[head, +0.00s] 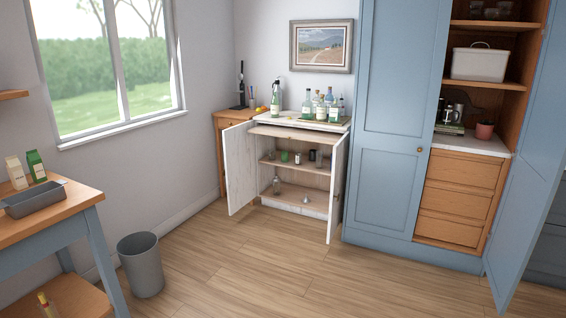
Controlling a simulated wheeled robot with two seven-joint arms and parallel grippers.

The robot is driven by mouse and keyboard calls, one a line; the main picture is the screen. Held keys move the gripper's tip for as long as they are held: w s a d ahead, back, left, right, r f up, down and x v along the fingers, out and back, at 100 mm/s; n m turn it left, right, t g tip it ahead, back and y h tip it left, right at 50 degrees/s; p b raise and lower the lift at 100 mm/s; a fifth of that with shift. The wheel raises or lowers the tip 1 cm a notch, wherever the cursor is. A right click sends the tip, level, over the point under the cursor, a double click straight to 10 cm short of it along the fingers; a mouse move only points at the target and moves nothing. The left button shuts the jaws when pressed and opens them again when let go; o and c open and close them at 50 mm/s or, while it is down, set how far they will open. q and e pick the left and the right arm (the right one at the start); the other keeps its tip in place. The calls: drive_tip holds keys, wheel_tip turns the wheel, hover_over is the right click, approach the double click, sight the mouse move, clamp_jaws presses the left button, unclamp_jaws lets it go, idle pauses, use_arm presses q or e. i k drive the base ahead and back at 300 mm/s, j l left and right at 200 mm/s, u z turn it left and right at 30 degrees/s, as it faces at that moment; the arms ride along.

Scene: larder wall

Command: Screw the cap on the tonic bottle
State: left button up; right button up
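Several bottles stand on the white bar cabinet (290,122) against the far wall. A group of bottles (307,106) stands on a tray at the right. They are too small to tell which is the tonic bottle, and I cannot make out a loose cap. Neither of my grippers is in view.
The cabinet's left door (240,167) and right door (337,185) stand open, with small glassware on the shelves inside. A grey bin (141,264) stands by the left wall. A tall blue cupboard door (528,215) stands open at right. The wooden floor (270,262) between is clear.

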sight(275, 101)
drive_tip(key=i+u, duration=0.35)
drive_tip(key=i, duration=1.25)
drive_tip(key=i+z, duration=0.1)
drive_tip(key=i, duration=0.5)
drive_tip(key=i+j+z, duration=0.1)
drive_tip(key=i, duration=0.45)
drive_tip(key=i+j+z, duration=0.1)
drive_tip(key=i, duration=0.5)
drive_tip(key=i+j+z, duration=0.2)
drive_tip(key=i, duration=0.2)
drive_tip(key=i+j+z, duration=0.2)
drive_tip(key=i, duration=0.25)
